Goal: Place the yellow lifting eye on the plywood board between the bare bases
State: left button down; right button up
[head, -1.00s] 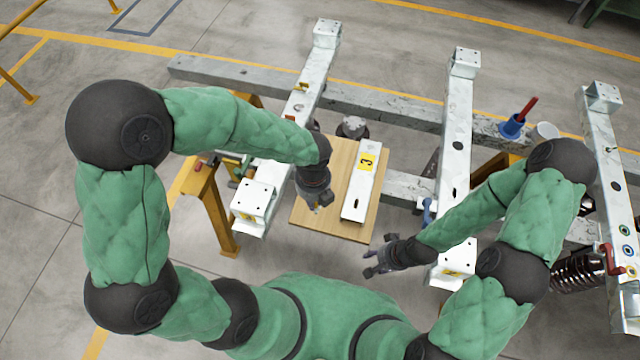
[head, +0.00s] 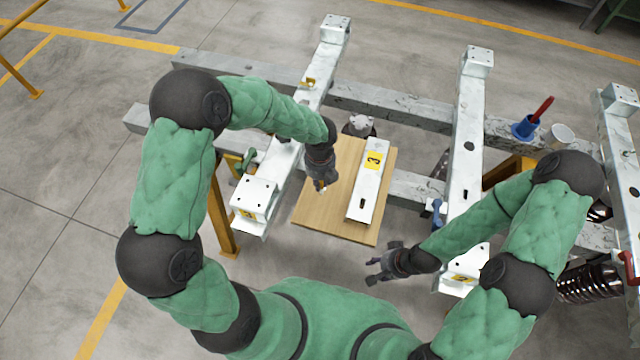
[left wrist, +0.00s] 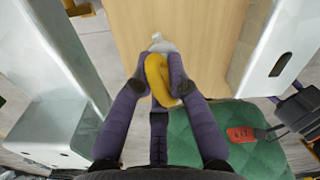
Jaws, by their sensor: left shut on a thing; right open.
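My left gripper (head: 321,184) is over the left part of the plywood board (head: 317,213). In the left wrist view its fingers (left wrist: 160,85) are shut on the yellow lifting eye (left wrist: 157,78), a yellow ring with a pale metal end. The board's bare wood (left wrist: 195,25) fills the background there; whether the eye touches it I cannot tell. In the head view the eye is mostly hidden by the gripper. My right gripper (head: 376,265) is open and empty, in front of the board's right corner. Two bare white bases, left (head: 256,195) and right (head: 465,262), stand either side of the board.
A white bracket marked 3 (head: 363,190) lies on the board's right half. A grey round part (head: 359,125) is behind the board. The board's front left is clear.

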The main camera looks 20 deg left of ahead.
pick_arm(q)
jog(key=shift+f, duration=0.55)
jog(key=shift+r, duration=0.15)
pick_arm(e)
jog(key=shift+f, duration=0.25)
pick_arm(q)
jog(key=c, duration=1.2)
grip_release()
jog(key=shift+f, duration=0.2)
jog(key=shift+r, duration=0.1)
notch_tip(320, 180, up, 12)
jog(key=p, duration=0.4)
jog(key=shift+r+p, duration=0.1)
jog(key=shift+p, duration=0.2)
pick_arm(e)
notch_tip(320, 180, up, 4)
jog(key=shift+r, duration=0.25)
